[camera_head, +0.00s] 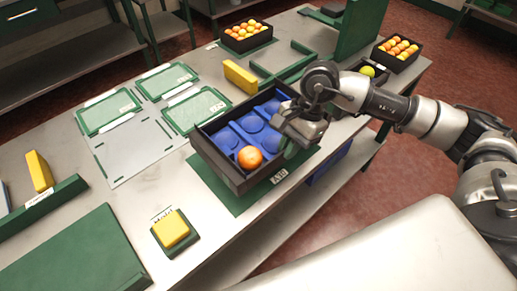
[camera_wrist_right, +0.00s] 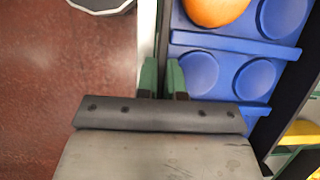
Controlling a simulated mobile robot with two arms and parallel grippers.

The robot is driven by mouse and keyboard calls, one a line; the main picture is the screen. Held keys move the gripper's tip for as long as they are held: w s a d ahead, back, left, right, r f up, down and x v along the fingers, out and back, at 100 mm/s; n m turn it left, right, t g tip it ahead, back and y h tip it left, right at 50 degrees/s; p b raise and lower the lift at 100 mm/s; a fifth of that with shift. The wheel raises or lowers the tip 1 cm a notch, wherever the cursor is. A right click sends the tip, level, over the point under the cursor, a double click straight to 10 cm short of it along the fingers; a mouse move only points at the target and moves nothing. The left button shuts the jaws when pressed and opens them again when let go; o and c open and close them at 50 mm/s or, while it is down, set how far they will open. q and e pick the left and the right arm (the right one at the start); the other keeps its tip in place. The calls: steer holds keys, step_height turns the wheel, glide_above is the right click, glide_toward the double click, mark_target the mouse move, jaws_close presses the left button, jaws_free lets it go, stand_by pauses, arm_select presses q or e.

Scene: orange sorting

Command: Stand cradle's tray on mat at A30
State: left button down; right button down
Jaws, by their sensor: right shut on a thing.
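The tray (camera_head: 213,158) is a black box with a blue insert of round hollows. One orange (camera_head: 249,158) sits in its near part; the orange also shows in the wrist view (camera_wrist_right: 214,8). My right gripper (camera_head: 297,135) is at the tray's right side. In the wrist view its green fingers (camera_wrist_right: 162,80) are shut on the tray's dark side wall. The tray is over a green mat (camera_head: 236,202), whose near strip shows with a small label too blurred to read surely. I cannot tell whether the tray touches the mat. My left gripper is not in view.
Green mats (camera_head: 107,112) lie left of the tray. Green rails (camera_head: 291,62) and a yellow block (camera_head: 240,76) are behind it. A yellow block on a green base (camera_head: 171,229) stands near the front edge. Crates of fruit (camera_head: 246,38) (camera_head: 398,60) stand at the back.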

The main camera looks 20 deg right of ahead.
mark_target(263, 153)
steer(key=w+a+f, duration=0.2)
steer(key=a, duration=0.1)
steer(key=w+a+f+p, duration=0.1)
steer(key=shift+a, duration=0.3)
steer(key=shift+w+f, duration=0.1)
steer(key=shift+f, duration=0.4)
step_height(263, 153, down, 3)
steer(key=shift+f+p, duration=0.1)
steer(key=shift+p, duration=0.35)
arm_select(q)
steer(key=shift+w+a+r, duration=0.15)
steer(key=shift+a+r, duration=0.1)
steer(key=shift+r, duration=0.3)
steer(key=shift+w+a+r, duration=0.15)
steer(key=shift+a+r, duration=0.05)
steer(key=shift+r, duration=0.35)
arm_select(e)
steer(key=shift+f+b, duration=0.2)
steer(key=shift+b, duration=0.1)
steer(key=c, duration=1.3)
jaws_free()
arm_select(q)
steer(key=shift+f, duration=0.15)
arm_select(e)
steer(key=shift+o, duration=0.2)
steer(key=shift+r, duration=0.15)
